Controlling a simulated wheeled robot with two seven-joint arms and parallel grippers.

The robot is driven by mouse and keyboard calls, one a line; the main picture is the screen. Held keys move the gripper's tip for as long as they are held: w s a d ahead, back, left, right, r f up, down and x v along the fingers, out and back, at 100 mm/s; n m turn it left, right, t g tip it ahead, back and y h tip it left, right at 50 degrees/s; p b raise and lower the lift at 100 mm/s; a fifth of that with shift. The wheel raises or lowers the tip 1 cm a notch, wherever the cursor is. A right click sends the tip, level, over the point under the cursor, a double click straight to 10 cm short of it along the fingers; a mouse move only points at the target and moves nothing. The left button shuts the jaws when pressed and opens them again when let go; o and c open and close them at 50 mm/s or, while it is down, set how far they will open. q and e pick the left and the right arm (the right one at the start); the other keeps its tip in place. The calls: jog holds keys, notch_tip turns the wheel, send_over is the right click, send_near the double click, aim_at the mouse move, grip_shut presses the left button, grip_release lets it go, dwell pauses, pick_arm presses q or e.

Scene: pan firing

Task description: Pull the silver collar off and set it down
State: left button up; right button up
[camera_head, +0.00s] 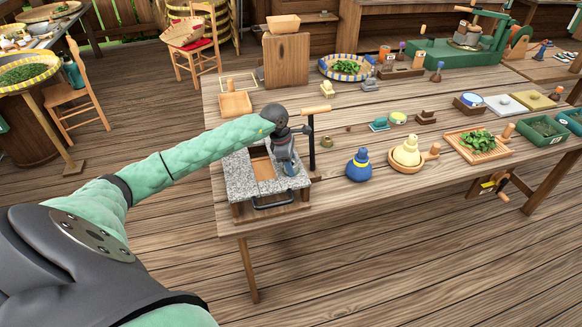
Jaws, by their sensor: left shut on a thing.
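My left gripper (289,168) reaches in from the left and points down over the right part of a granite-topped wooden box (238,177) near the table's front edge. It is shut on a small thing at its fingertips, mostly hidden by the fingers. I cannot make out clearly whether this is the silver collar; no other silver collar can be told apart in this view. The box has a wooden inset (263,168) in its top and a dark handle (273,202) on its front. My right gripper is not in view.
A black post with a wooden crossbar (316,109) stands just right of my gripper. A small olive piece (327,142) lies behind. Bare tabletop lies between the post and the blue bottle.

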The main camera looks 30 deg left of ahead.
aim_at(295, 163)
pick_arm(q)
jog(key=shift+r, duration=2.55)
jog(key=shift+r, duration=1.8)
